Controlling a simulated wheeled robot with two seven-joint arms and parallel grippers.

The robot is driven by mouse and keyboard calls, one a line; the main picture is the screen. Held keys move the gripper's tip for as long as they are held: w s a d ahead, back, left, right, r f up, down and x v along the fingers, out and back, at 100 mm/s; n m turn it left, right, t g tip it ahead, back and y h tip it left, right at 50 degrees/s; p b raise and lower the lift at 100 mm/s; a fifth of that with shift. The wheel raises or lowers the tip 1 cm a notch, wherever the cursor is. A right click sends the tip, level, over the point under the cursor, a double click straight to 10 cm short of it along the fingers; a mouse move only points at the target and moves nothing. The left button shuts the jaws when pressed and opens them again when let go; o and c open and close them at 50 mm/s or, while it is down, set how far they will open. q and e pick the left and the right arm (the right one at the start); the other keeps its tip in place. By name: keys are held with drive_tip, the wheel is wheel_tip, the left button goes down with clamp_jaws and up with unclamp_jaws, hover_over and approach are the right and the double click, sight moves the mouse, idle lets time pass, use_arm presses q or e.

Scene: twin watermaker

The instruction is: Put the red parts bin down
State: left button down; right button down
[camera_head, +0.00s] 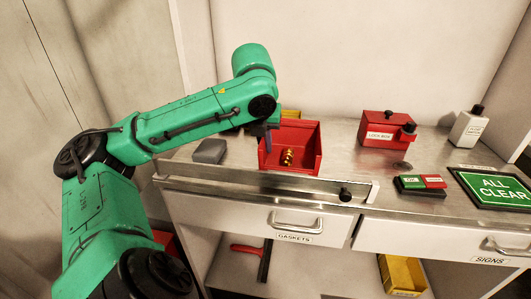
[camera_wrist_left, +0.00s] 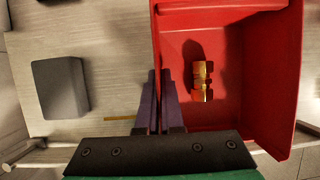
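The red parts bin (camera_head: 305,138) is at the front of the steel counter, left of centre in the head view, and looks level. A brass fitting (camera_head: 287,158) lies inside it. In the left wrist view the bin (camera_wrist_left: 272,80) fills the right half, with the brass fitting (camera_wrist_left: 203,82) on its floor. My left gripper (camera_head: 268,143) reaches down at the bin's left wall. In the wrist view its fingers (camera_wrist_left: 160,85) are close together on that wall. Whether the bin's underside touches the counter I cannot tell. My right gripper is not in view.
A grey block (camera_head: 209,151) lies left of the bin. A yellow bin (camera_head: 290,113) is partly hidden behind it. A red lock box (camera_head: 385,130), green-and-red block (camera_head: 420,186), white bottle (camera_head: 467,128) and ALL CLEAR sign (camera_head: 497,188) stand to the right. A rail (camera_head: 250,191) runs along the front.

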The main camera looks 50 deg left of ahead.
use_arm(q)
drive_tip(key=shift+f+p, duration=0.15)
drive_tip(key=shift+p, duration=0.15)
drive_tip(key=c, duration=1.5)
unclamp_jaws()
drive_tip(key=shift+f, duration=0.1)
drive_tip(key=o, duration=0.4)
drive_tip(key=shift+o, duration=0.2)
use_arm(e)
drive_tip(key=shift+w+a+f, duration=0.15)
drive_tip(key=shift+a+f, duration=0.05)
